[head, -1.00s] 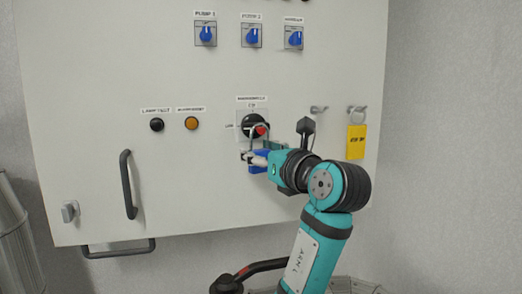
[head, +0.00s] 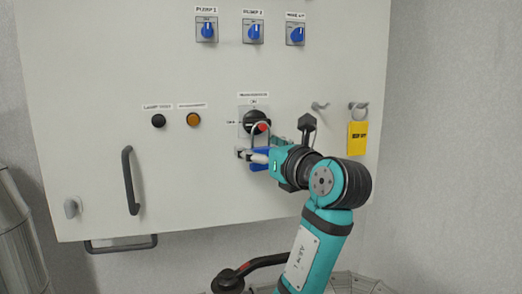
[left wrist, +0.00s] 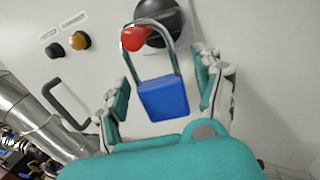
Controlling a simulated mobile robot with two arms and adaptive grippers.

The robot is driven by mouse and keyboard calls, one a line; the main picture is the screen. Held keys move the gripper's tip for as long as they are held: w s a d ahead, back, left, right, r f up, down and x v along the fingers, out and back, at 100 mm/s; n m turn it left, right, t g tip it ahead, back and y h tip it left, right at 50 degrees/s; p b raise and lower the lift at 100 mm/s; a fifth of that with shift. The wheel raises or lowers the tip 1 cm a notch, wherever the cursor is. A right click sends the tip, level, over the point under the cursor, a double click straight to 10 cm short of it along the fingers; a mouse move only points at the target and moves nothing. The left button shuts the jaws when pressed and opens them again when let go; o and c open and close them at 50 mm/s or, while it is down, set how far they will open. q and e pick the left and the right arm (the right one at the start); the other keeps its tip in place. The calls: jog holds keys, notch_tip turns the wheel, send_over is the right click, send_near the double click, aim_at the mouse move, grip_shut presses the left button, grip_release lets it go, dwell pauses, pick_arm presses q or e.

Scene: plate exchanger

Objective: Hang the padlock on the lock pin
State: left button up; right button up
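The padlock has a blue body (left wrist: 163,99) and a steel shackle. In the left wrist view it hangs upright below the red-ended lock pin (left wrist: 135,38) on the black rotary switch (left wrist: 160,22). The shackle's upper part passes behind the red end and appears looped around the pin. The red end (head: 263,127) and the blue body (head: 261,158) also show in the head view, the body partly hidden by fingers. My left gripper (left wrist: 164,92) is open, with a finger on each side of the body and a gap to both. My right gripper is not in view.
A yellow tag (head: 357,138) hangs from a hook on the right, beside an empty hook (head: 319,106). A black button (head: 158,121) and an orange lamp (head: 193,119) are left of the switch. A dark door handle (head: 130,181) sticks out farther left.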

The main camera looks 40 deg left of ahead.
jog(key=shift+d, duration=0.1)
pick_arm(q)
jog(key=v, duration=1.2)
